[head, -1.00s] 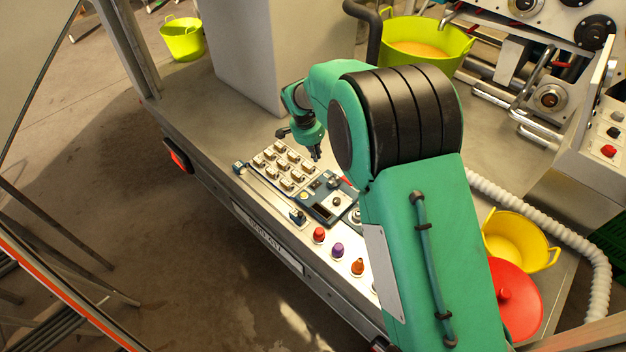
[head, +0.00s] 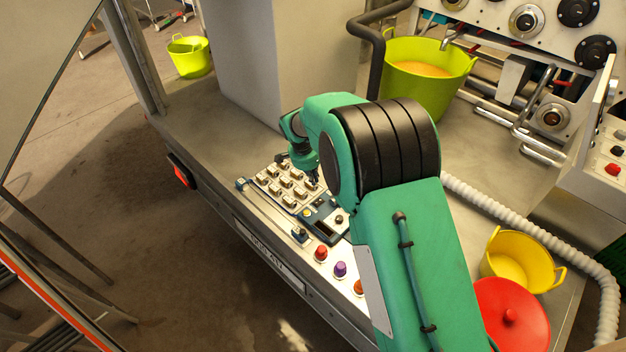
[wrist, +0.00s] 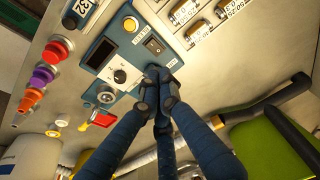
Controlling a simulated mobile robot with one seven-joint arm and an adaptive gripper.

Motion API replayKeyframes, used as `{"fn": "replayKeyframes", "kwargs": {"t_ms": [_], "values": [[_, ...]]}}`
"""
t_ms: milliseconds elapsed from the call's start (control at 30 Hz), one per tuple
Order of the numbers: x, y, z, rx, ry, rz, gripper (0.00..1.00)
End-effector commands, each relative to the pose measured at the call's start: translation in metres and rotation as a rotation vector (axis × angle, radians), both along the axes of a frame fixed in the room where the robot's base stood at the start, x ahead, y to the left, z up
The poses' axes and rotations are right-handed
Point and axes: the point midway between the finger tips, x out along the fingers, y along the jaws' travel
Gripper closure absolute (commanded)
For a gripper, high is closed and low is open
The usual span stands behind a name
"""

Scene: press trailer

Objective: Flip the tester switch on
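The tester is a blue panel (wrist: 105,33) on the trailer bed, with a dark display, a yellow button (wrist: 130,24) and a dial (wrist: 120,76). A black rocker switch (wrist: 154,45) sits on it in the wrist view; which way it is set I cannot tell. In the head view the tester (head: 318,228) is partly hidden by my arm. My gripper (wrist: 159,76) has its dark blue fingers together, with nothing seen between them. Its tips are just below the switch in the wrist view; contact cannot be told. In the head view my gripper (head: 313,179) hangs over the panel's far edge.
A block of labelled switches (head: 287,187) lies beside the tester. Red (head: 320,253), purple (head: 340,269) and orange knobs stand near the bed's front edge. A yellow-green bucket (head: 425,85), a yellow bucket (head: 520,262) and a white hose (head: 500,212) lie farther off.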

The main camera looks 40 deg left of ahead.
Motion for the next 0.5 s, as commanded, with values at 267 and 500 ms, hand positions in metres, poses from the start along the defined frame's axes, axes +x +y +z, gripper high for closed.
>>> {"fn": "replayKeyframes", "kwargs": {"t_ms": [267, 500], "values": [[0.010, -0.001, -0.043, -0.001, 0.001, -0.001, 1.00], [0.019, -0.001, -0.081, -0.002, 0.001, 0.000, 1.00]]}}
